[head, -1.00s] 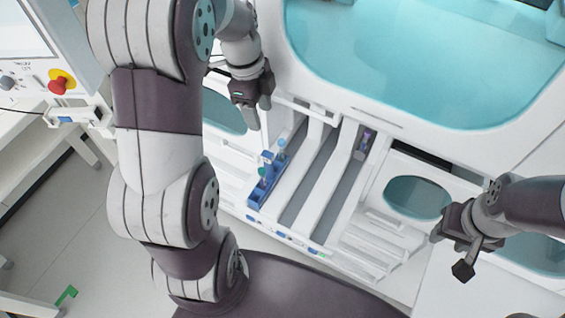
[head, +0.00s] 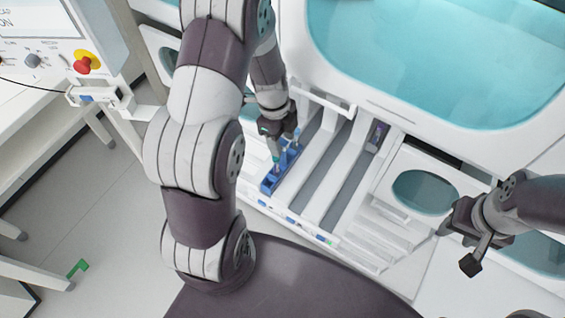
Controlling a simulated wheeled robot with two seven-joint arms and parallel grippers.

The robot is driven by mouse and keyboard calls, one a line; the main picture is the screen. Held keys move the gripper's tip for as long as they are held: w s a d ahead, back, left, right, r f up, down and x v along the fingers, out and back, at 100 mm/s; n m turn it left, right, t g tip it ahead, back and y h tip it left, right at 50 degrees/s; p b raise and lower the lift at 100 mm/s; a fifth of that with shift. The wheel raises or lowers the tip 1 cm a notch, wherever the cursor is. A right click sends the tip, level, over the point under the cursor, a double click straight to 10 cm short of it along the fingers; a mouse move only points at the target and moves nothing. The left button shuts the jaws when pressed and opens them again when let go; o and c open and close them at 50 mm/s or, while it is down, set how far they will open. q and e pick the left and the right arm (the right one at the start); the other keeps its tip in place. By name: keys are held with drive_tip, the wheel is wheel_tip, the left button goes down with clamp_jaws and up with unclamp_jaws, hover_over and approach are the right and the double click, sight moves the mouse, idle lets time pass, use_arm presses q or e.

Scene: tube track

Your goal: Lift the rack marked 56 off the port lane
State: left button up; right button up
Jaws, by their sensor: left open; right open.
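A blue rack (head: 270,185) lies in the leftmost lane of the white port deck, with a few tubes standing in it. A purple and grey item (head: 377,135), perhaps another rack, sits at the far end of a lane further right. No number is readable on either. My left gripper (head: 277,157) is open, pointing down over the blue rack among its tubes, and hides part of it. I cannot tell whether the fingers touch the rack. My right gripper (head: 458,247) is open and empty at the right, well away from the lanes.
White lane dividers (head: 335,180) run beside the rack, and a white frame bar (head: 325,100) crosses behind it. A large teal window (head: 430,60) lies above the deck. A panel with a red button (head: 84,65) stands at the left. The middle lanes look empty.

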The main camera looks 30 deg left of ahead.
use_arm(q)
drive_tip(key=shift+s+r, duration=0.1)
clamp_jaws()
